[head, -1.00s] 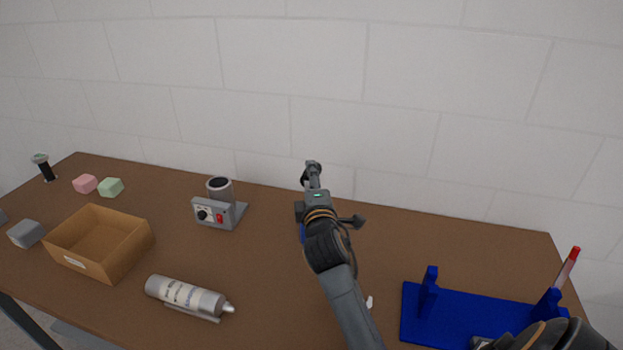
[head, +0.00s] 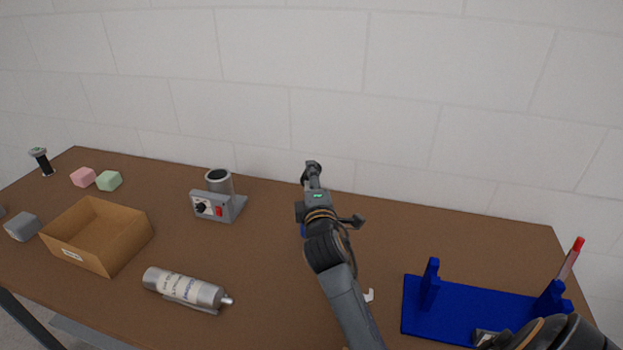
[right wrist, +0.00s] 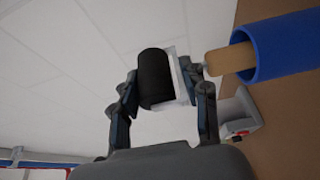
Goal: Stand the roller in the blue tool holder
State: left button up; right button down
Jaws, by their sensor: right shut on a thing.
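The roller, with a black cylinder (right wrist: 155,82), a pale bracket and a wooden handle (right wrist: 226,60), is in the right wrist view. My right gripper (right wrist: 162,78) is shut on it at the roller end. The handle reaches into the open mouth of the blue tool holder (right wrist: 280,45), a round tube; how deep it sits is hidden. In the head view my right gripper (head: 312,172) is at the centre. Only a blue sliver of the holder (head: 302,231) shows beside the arm; the roller is mostly hidden there. My left gripper is not in view.
A grey device with a red switch and metal cup (head: 218,205) stands left of my gripper. A blue rack (head: 470,310) is at right. The wall is close behind.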

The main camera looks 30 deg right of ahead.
jog(key=shift+f, duration=0.3)
jog(key=shift+s+a+f+b, duration=0.1)
jog(key=shift+a+f+b, duration=0.1)
jog(key=shift+b, duration=0.15)
jog(key=shift+s+a+f+b, duration=0.15)
jog(key=shift+f+b, duration=0.15)
jog(key=shift+s+a+f, duration=0.1)
jog(key=shift+a+f, duration=0.05)
jog(key=shift+f, duration=0.1)
jog(key=c, duration=0.6)
grip_release()
jog(key=v, duration=0.8)
jog(key=shift+r, duration=0.2)
jog(key=shift+a+r, duration=0.1)
jog(key=shift+a, duration=0.05)
